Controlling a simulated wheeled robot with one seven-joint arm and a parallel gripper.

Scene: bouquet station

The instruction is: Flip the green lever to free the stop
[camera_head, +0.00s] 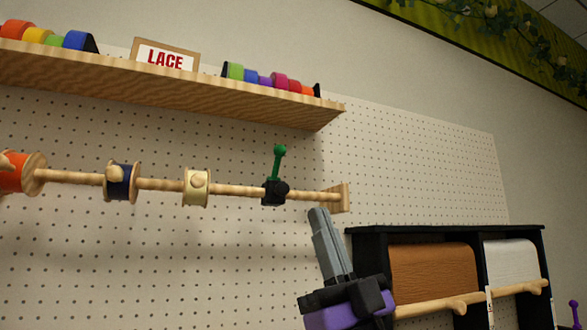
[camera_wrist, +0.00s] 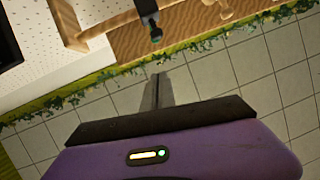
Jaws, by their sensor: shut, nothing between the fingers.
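The green lever (camera_head: 279,162) stands up from the black stop (camera_head: 275,192), leaning slightly right, with a round knob on top. The stop sits around the wooden rod (camera_head: 233,190) near its right end. My gripper (camera_head: 318,212) is shut and empty, below and to the right of the stop, apart from it and near the rod's end bracket (camera_head: 341,197). In the wrist view, my shut fingertips (camera_wrist: 157,76) point up toward the dark stop (camera_wrist: 149,14) and the lever (camera_wrist: 155,33), with a gap between.
Spools, orange (camera_head: 12,172), dark blue (camera_head: 121,181) and cream (camera_head: 196,187), sit on the rod left of the stop. A wooden shelf (camera_head: 180,88) with ribbon rolls and a LACE sign (camera_head: 165,57) hangs above. A black paper-roll rack (camera_head: 366,245) stands at right, close to my gripper.

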